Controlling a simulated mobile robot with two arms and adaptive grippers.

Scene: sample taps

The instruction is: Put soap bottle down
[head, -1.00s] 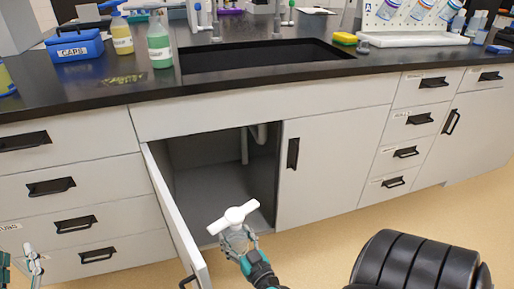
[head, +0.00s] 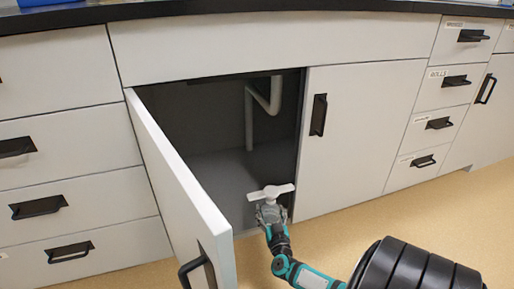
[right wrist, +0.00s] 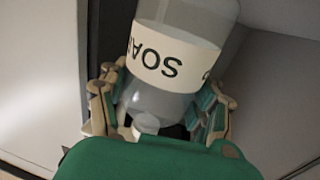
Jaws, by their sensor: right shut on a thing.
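My right gripper (head: 270,208) is in front of the open sink cabinet (head: 225,175), at the right side of its opening. In the right wrist view, its fingers (right wrist: 160,110) are shut around a clear grey soap bottle (right wrist: 165,100). The bottle's white label reads SOAP upside down in that picture, and its narrow end points toward my palm. In the head view only a white, bar-shaped part (head: 271,190) shows above the gripper; the bottle's body is hidden there. I cannot tell whether the bottle touches the cabinet floor (head: 225,180). My left gripper is out of view.
The left cabinet door (head: 180,180) stands open toward me, left of my right arm. The right door (head: 365,130) is shut. A white drain pipe (head: 262,105) hangs inside at the back. The visible cabinet floor left of the gripper is clear.

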